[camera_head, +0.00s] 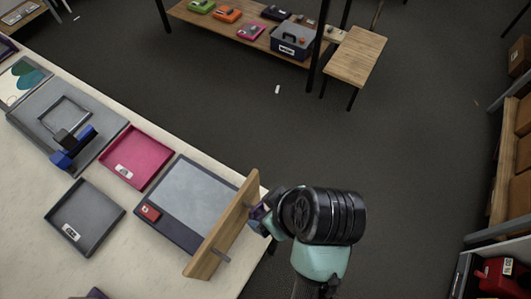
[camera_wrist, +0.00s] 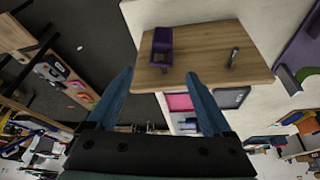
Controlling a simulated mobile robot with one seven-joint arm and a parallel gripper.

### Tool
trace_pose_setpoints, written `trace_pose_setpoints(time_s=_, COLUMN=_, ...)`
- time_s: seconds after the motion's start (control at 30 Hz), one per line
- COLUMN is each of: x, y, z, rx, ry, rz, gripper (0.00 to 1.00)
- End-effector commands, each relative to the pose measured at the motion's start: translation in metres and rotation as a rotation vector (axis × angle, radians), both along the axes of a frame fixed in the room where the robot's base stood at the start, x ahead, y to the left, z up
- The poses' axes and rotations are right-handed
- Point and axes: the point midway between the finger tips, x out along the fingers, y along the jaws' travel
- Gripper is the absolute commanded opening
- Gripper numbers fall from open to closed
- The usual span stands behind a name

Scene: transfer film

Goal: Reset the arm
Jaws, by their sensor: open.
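My gripper (camera_wrist: 160,74) shows in the wrist view as two blue fingers spread apart with nothing between them. It faces a wooden board (camera_wrist: 205,50). In the head view the board (camera_head: 225,228) stands tilted at the right edge of the table, and my black and teal wrist is just right of it. The fingertips are mostly hidden there. A purple piece (camera_wrist: 162,42) is on the board's face, beyond the fingers and apart from them. A bare metal peg (camera_wrist: 234,57) sticks out beside it.
The pale table (camera_head: 150,270) holds a pink tray (camera_head: 150,150), a grey tray (camera_head: 75,235), a grey panel (camera_head: 195,190) with a small red item (camera_head: 149,212), and a blue and black device (camera_head: 72,150). A wooden bench (camera_head: 235,30) stands behind. Dark floor lies open between.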

Motion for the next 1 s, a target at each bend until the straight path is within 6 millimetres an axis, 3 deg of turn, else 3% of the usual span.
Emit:
trace_pose_setpoints(time_s=0.07, x=0.0, y=0.0, z=0.0, rx=0.0, ry=0.0, rz=-0.001, gripper=0.84)
trace_pose_setpoints(time_s=0.13, x=0.016, y=-0.002, z=0.008, rx=-0.01, ry=-0.059, rz=-0.03, gripper=0.84)
trace_pose_setpoints(time_s=0.27, x=0.073, y=-0.007, z=0.048, rx=-0.026, ry=-0.291, rz=-0.137, gripper=0.84)
trace_pose_setpoints(time_s=0.4, x=0.136, y=-0.009, z=0.133, rx=0.012, ry=-0.649, rz=-0.28, gripper=0.84)
trace_pose_setpoints(time_s=0.53, x=0.164, y=-0.005, z=0.229, rx=0.11, ry=-0.989, rz=-0.381, gripper=0.84)
trace_pose_setpoints(time_s=0.67, x=0.16, y=0.005, z=0.328, rx=0.259, ry=-1.319, rz=-0.438, gripper=0.84)
trace_pose_setpoints(time_s=0.7, x=0.152, y=0.008, z=0.356, rx=0.312, ry=-1.415, rz=-0.447, gripper=0.84)
trace_pose_setpoints(time_s=0.8, x=0.126, y=0.016, z=0.415, rx=0.442, ry=-1.62, rz=-0.45, gripper=0.84)
trace_pose_setpoints(time_s=0.9, x=0.098, y=0.022, z=0.456, rx=0.551, ry=-1.769, rz=-0.437, gripper=0.84)
trace_pose_setpoints(time_s=1.0, x=0.078, y=0.025, z=0.479, rx=0.624, ry=-1.86, rz=-0.423, gripper=0.84)
